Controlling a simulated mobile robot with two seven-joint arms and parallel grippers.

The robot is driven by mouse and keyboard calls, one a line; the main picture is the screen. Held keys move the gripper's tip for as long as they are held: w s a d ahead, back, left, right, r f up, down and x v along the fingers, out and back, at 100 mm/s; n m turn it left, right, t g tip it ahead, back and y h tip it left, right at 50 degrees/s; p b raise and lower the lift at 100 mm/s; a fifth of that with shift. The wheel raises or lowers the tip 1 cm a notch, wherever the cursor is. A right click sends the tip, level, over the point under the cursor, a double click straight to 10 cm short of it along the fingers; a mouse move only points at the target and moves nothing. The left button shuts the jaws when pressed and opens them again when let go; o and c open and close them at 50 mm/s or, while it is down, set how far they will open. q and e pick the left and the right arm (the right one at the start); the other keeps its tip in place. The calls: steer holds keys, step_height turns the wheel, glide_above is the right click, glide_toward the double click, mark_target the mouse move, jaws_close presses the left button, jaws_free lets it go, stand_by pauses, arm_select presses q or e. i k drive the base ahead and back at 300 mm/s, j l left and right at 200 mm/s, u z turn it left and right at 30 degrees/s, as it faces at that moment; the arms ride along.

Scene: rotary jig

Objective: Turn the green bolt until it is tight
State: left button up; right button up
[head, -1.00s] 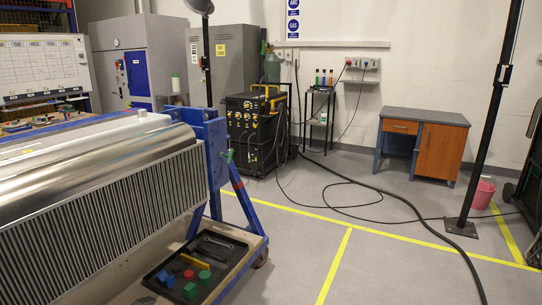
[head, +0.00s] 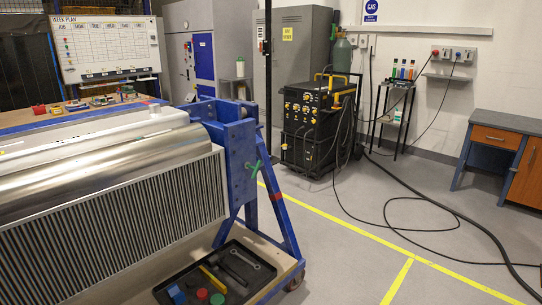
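The green bolt (head: 254,168) shows as a small green T-shaped piece on the side of the blue end frame (head: 238,160) of the jig. It sticks out toward the right of the frame. I cannot tell from here how far in it is. The jig holds a large silver cylinder (head: 110,165) with a finned front (head: 120,235). Neither of my grippers is in view.
A black tray (head: 222,292) with tools and coloured pieces lies on the jig's base below the bolt. A black welding machine (head: 312,120) with cables stands behind. Cables cross the floor at right. Grey floor (head: 345,265) right of the jig is clear.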

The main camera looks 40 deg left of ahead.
mark_target(246, 164)
steer(key=i+l+u, duration=0.1)
steer(key=i+u, duration=0.15)
steer(key=i, duration=0.3)
steer(key=i+l+u, duration=0.25)
steer(key=i, duration=0.25)
steer(key=i+l+u, duration=0.15)
steer(key=i+u, duration=0.25)
steer(key=i+l+u, duration=0.25)
steer(key=u, duration=0.15)
steer(key=i+l+u, duration=0.25)
steer(key=u, duration=0.2)
steer(key=i+l+u, duration=0.15)
steer(key=l+u, duration=0.25)
steer(key=l, duration=0.15)
steer(key=i+l+u, duration=0.15)
steer(key=l+u, duration=0.25)
